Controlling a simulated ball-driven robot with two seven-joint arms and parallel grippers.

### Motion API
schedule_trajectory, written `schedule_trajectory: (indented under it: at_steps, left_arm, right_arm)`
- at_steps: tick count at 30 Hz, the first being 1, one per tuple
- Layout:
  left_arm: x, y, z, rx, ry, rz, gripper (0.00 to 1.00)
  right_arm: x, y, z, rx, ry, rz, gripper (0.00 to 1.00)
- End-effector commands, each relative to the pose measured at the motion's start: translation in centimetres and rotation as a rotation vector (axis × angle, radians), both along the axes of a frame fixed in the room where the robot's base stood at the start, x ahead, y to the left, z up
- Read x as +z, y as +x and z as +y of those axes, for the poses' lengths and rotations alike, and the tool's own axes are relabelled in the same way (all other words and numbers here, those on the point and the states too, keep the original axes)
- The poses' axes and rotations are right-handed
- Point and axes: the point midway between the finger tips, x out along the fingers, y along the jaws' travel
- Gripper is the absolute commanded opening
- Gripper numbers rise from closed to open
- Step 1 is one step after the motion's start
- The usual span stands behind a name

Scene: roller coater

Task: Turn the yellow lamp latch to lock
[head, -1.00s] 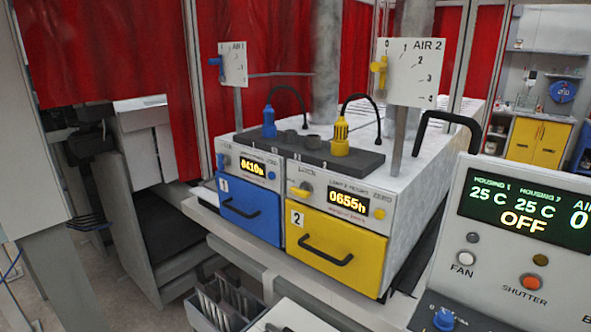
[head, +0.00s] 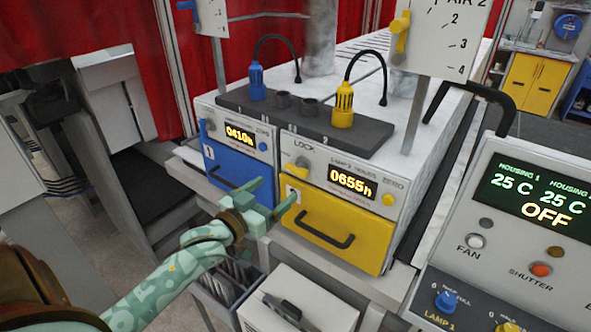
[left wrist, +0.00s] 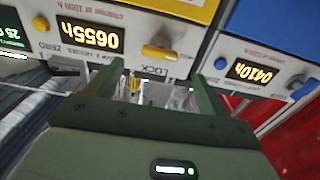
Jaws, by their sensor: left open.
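The yellow lamp latch (head: 295,170) is a small yellow handle on a grey knob, under the word LOCK on the front of yellow lamp housing 2 (head: 325,218). In the left wrist view, which is upside down, the latch (left wrist: 158,53) lies roughly horizontal, with LOCK printed beside it. My left gripper (head: 274,193) is open and empty, in front of the housings and slightly below and left of the latch in the head view. In the left wrist view its two fingers (left wrist: 160,72) stand on either side of the latch's line, apparently short of it. My right gripper is out of view.
Blue lamp housing 1 (head: 240,179) stands directly left, with its own blue latch. A black drawer handle (head: 316,232) sticks out below the yellow latch. A control panel (head: 525,225) stands at the right. A grey box (head: 300,300) sits low in front.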

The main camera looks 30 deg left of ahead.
Motion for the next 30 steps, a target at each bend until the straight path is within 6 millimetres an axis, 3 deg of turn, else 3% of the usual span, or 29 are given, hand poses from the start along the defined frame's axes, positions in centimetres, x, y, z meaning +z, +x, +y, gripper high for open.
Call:
schedule_trajectory:
  at_steps: [6, 12, 24, 25, 30]
  left_arm:
    - [0.2, 5.5, -0.4, 0.001, 0.001, -0.001, 0.8]
    - [0.1, 8.6, -0.7, 0.0, 0.001, 0.0, 0.8]
    - [-0.1, 9.6, -0.8, 0.0, 0.001, 0.002, 0.8]
    - [-0.1, 9.6, -0.8, 0.0, 0.001, 0.002, 0.77]
    - [-0.1, 9.6, -0.8, 0.0, 0.001, 0.002, 0.35]
  right_arm:
    - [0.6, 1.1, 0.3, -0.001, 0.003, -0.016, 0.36]
    - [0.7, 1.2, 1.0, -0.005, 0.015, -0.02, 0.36]
    - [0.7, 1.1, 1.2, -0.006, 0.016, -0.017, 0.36]
    - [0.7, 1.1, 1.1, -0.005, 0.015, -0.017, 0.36]
    - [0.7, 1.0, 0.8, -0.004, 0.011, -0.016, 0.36]
